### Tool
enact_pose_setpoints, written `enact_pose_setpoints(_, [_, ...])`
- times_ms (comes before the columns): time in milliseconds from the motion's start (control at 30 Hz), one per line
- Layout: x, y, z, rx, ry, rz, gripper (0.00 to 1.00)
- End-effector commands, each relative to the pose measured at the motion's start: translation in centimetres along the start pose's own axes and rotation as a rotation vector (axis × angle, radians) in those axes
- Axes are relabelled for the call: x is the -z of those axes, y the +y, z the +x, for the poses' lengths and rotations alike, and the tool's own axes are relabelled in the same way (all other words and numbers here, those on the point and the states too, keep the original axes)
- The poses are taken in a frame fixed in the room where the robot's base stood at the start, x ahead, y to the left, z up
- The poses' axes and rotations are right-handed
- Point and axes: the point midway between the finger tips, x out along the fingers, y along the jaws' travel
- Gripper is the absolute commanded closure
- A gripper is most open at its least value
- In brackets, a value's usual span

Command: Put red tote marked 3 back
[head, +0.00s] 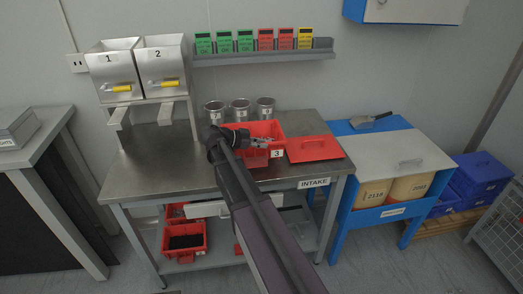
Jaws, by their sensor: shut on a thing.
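The red tote marked 3 (274,128) is an open box at the back middle of the steel table, in the head view. Its white label with a black 3 shows at the front right. My gripper (262,144) is at the tote's near side and is shut on it. My arm hides the tote's left front and part of the grip. I cannot tell whether the tote rests on the table or is slightly raised. A flat red lid (315,148) lies on the table just right of the tote.
Three metal cups (240,109) stand behind the tote. Hoppers 1 (112,72) and 2 (163,68) are at the back left. Other red totes (184,243) sit on the lower shelf (220,259). The table's left part (160,155) is clear.

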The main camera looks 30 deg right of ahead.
Motion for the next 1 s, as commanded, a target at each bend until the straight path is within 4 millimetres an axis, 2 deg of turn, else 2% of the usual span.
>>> enact_pose_setpoints(433, [0.1,-0.3,0.2,0.0,0.002,0.002,1.0])
enact_pose_setpoints(633, [0.1,-1.8,0.9,-0.001,0.002,0.002,1.0])
enact_pose_setpoints(1000, [-2.8,-1.3,2.0,-0.001,0.002,0.002,1.0])
